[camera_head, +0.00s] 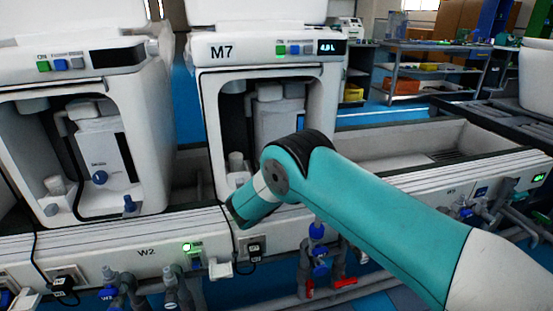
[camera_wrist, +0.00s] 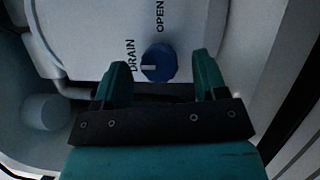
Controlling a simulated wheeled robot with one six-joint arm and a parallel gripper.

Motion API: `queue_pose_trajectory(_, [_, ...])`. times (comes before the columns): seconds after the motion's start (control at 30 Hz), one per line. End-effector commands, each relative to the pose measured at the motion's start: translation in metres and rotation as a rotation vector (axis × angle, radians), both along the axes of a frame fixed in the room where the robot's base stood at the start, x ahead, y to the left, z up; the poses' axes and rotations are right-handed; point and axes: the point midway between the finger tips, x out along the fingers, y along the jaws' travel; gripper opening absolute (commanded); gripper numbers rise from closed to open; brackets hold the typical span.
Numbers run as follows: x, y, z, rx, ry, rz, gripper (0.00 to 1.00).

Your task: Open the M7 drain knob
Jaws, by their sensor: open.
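The M7 unit (camera_head: 272,60) is a white toilet test housing in the middle of the head view. Its drain knob (camera_wrist: 159,63) is round and blue with a white pointer bar, on a white panel in the wrist view. The words DRAIN (camera_wrist: 131,56) and OPEN (camera_wrist: 160,17) are printed beside it. The pointer bar lies toward the DRAIN side. My gripper (camera_wrist: 160,78) is open, with one teal finger on each side of the knob; I cannot tell whether they touch it. In the head view my teal arm hides the knob and the gripper.
A neighbouring white unit (camera_head: 60,70) on the left has its own blue knob (camera_head: 99,177). Walls of the M7 opening (camera_head: 328,100) stand close around the arm. Below are a W2 panel (camera_head: 147,252) and pipes with blue valves (camera_head: 318,231). An open trough (camera_head: 500,137) lies right.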

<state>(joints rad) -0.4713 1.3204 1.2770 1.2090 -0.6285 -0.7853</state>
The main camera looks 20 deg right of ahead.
Motion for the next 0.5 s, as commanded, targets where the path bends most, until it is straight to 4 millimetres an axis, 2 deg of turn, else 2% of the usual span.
queue_pose_trajectory(0.17, [0.0104,-0.0043,0.0011,-0.001,-0.001,0.0,0.66])
queue_pose_trajectory(0.43, [0.0114,-0.0045,0.0015,-0.001,0.0,0.001,0.66])
queue_pose_trajectory(0.5, [0.0113,-0.0045,0.0015,-0.001,0.0,0.001,0.49])
